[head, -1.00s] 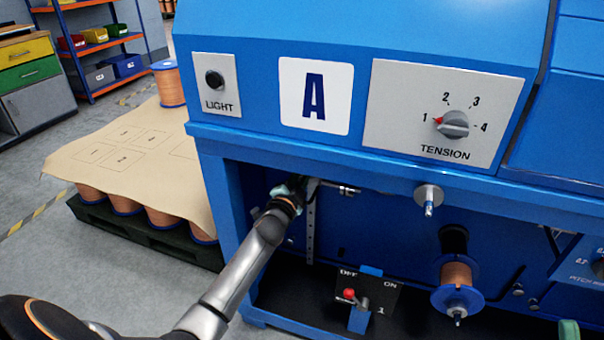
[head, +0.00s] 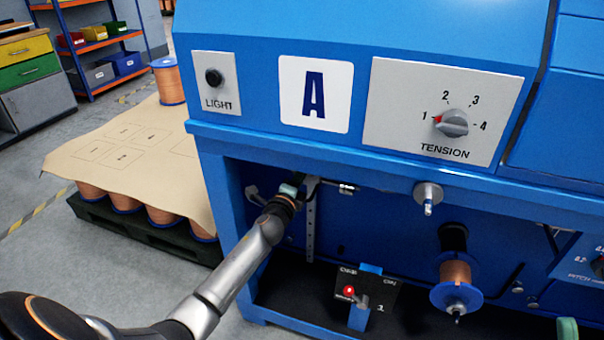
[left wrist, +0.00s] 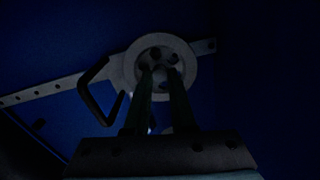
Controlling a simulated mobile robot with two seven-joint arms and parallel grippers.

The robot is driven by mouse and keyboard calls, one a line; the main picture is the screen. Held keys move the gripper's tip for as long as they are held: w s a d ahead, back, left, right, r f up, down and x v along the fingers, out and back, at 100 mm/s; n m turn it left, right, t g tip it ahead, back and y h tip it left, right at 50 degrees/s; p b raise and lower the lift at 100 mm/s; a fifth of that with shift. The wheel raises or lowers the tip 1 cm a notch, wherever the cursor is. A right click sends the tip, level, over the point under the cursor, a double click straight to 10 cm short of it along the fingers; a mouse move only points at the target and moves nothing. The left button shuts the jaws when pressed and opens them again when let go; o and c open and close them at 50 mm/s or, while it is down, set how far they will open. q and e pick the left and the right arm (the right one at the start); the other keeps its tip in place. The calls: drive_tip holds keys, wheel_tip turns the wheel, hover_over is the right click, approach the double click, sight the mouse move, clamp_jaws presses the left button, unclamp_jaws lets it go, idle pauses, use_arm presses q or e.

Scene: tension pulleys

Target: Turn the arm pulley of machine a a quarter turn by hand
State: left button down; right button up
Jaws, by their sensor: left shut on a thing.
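The arm pulley (left wrist: 185,68) is a pale grey disc with several dark holes in its lighter face, on a grey holed arm (left wrist: 55,87) in the left wrist view. My left gripper (left wrist: 160,72) is shut on the pulley, its two dark fingers reaching onto the face near the middle holes and hiding its lower part. In the head view my left gripper (head: 297,184) is inside the upper left of the opening of machine A (head: 240,133). There my wrist hides most of the pulley. My right gripper is not in view.
A dark bracket (left wrist: 90,88) stands just left of the pulley. A small guide wheel (head: 428,193), a copper spool (head: 457,275) and a red-knobbed switch (head: 349,291) are to the right and below. The machine's front beam (head: 370,158) runs closely above my wrist.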

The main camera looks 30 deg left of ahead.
use_arm(q)
drive_tip(key=shift+m, duration=0.3)
drive_tip(key=c, duration=0.8)
unclamp_jaws()
drive_tip(key=shift+o, duration=0.2)
drive_tip(key=p+v, duration=0.2)
drive_tip(key=v, duration=1)
drive_tip(key=shift+s, duration=0.3)
